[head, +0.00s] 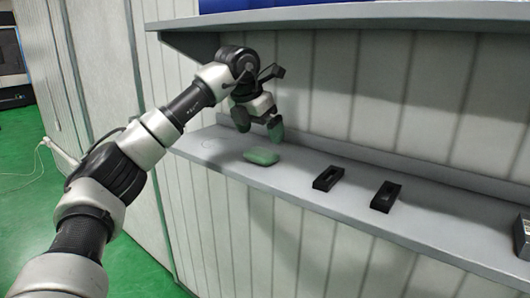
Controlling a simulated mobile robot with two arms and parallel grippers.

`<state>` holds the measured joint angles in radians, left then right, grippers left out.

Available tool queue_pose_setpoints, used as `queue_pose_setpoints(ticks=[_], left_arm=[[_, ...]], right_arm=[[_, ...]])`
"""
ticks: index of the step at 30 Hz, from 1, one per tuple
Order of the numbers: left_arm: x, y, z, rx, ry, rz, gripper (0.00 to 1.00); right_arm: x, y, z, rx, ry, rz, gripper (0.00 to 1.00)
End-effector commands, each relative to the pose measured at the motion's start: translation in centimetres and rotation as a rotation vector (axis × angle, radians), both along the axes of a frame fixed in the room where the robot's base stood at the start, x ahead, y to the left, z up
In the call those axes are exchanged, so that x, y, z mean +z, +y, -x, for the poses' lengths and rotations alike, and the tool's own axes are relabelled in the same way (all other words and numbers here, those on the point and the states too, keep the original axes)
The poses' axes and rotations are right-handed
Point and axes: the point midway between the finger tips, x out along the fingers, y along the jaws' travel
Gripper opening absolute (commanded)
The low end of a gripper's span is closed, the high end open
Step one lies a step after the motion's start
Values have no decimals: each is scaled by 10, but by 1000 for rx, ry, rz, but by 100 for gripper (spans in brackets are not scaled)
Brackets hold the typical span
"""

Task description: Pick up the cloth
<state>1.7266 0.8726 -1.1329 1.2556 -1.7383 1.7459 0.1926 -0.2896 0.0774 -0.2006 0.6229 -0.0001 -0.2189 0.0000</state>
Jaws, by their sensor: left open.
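The cloth looks to be the small pale green folded piece (262,156) on the lower grey shelf, left of the middle of the head view. My left gripper (259,126) is just above and behind it in the picture, pointing down, with its two green-tipped fingers apart. The gripper is open and empty. I see a small gap between the fingertips and the cloth, but I cannot tell their exact height above it. My right gripper is not in view.
The lower shelf (420,212) also holds two black rectangular blocks (328,178) (385,196) to the right of the cloth. A grey metal object (523,236) stands at the right edge. An upper shelf (350,14) overhangs with a blue item (232,5) on it.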

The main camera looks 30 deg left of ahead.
Motion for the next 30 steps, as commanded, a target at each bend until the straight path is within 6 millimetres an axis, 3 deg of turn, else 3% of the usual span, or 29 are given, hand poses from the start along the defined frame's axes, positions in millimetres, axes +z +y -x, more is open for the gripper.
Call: queue_pose_setpoints(ticks=[3,6,12,20,26,30], left_arm=[[-13,1,-2,1,5,-1,100],[-28,2,-5,0,6,-2,100],[-50,0,-13,0,2,0,100],[-54,0,-14,0,1,0,100],[-54,0,-14,0,1,0,69],[-53,0,-14,0,1,0,67]], right_arm=[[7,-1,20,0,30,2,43],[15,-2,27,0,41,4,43],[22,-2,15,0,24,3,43],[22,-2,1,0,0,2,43],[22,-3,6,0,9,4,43],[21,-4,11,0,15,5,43]])
